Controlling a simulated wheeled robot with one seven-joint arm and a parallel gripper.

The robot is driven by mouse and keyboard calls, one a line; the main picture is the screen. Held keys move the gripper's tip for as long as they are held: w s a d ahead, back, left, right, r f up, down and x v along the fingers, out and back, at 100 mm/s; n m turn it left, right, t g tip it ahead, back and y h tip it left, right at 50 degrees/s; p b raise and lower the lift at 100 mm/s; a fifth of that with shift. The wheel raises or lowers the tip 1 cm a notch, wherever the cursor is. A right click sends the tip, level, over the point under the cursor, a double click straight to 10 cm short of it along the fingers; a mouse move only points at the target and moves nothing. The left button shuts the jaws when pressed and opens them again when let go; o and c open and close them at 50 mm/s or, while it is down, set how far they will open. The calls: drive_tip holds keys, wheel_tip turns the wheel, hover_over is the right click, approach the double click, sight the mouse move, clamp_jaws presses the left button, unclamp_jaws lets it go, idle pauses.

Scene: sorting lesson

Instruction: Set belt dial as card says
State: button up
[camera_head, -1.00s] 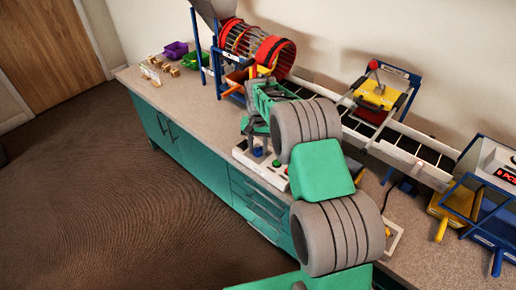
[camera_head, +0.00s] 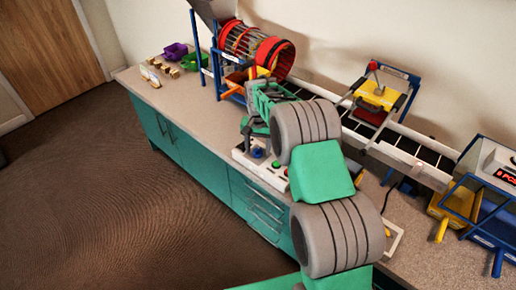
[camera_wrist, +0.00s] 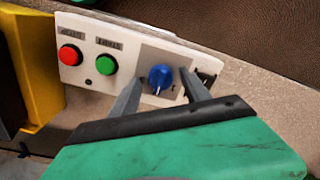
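The blue belt dial (camera_wrist: 160,75) sits on a grey square of a white control panel (camera_wrist: 122,52) in the wrist view. A white pointer mark shows at its edge, toward the bottom of the picture. My gripper (camera_wrist: 161,78) is open, with one finger on each side of the dial in the picture. I cannot tell whether either finger touches it. The dial also shows in the head view (camera_head: 258,153), below my arm. No card with a readable setting is in view.
A red button (camera_wrist: 70,55) and a green button (camera_wrist: 106,65) are on the same panel. Behind my arm, the conveyor belt (camera_head: 385,136) runs along the counter. A red-ringed drum (camera_head: 268,52) stands to the left. Small blocks and bins (camera_head: 176,51) lie at the far left.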

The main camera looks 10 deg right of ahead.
sight(258, 149)
wheel_tip(258, 149, up, 8)
drive_tip(key=shift+f, duration=0.15)
idle(0.4)
